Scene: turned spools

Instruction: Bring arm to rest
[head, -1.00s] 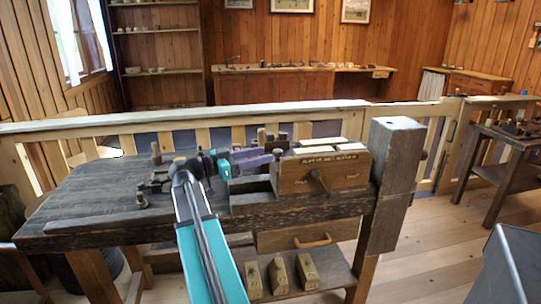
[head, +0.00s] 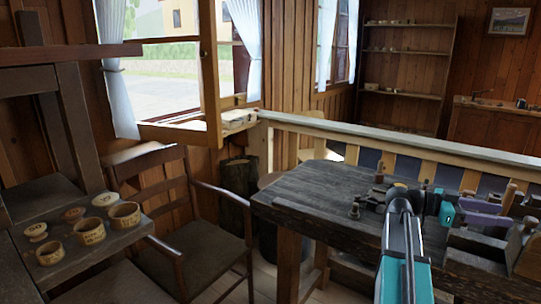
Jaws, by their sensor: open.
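My arm rises from the lower edge and bends above the dark workbench (head: 315,195) at the right. My gripper (head: 492,212), a purple-grey part beyond the teal wrist, points right over the bench, low among the things there. It is open, and I see nothing held in it. Its fingertips are small and hard to tell apart from the clutter behind.
At the left, a dark shelf (head: 75,238) holds several turned wooden pieces, among them a round one (head: 124,215) near its edge. A wooden chair (head: 205,262) stands between shelf and bench. A pale railing (head: 400,140) runs behind the bench. The bench's left part is mostly clear.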

